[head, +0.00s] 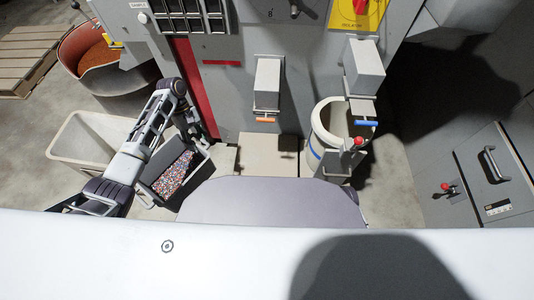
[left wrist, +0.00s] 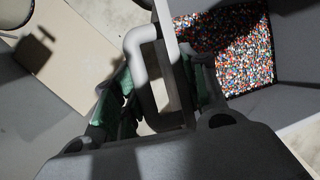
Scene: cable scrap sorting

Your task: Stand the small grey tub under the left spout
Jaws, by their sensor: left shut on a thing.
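The small grey tub (head: 157,160) is at left of the machine in the head view, with multicoloured granules in it. In the left wrist view the tub (left wrist: 298,65) fills the right side, with granules against its wall. My left gripper (head: 194,137) is shut on the tub's grey bar handle (left wrist: 138,45); its green-padded fingers (left wrist: 160,95) lie on either side. The left spout (head: 267,84) is a grey box with an orange lever, right of the tub. A pale platform (head: 257,158) lies below it, with no container on it. My right gripper is out of view.
A cream bucket (head: 318,133) stands under the right spout (head: 364,70), which has a blue lever. A large cream bin (head: 68,133) stands at left. A red upright panel (head: 193,85) is close behind my left gripper. A red knob (head: 358,142) is near the bucket.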

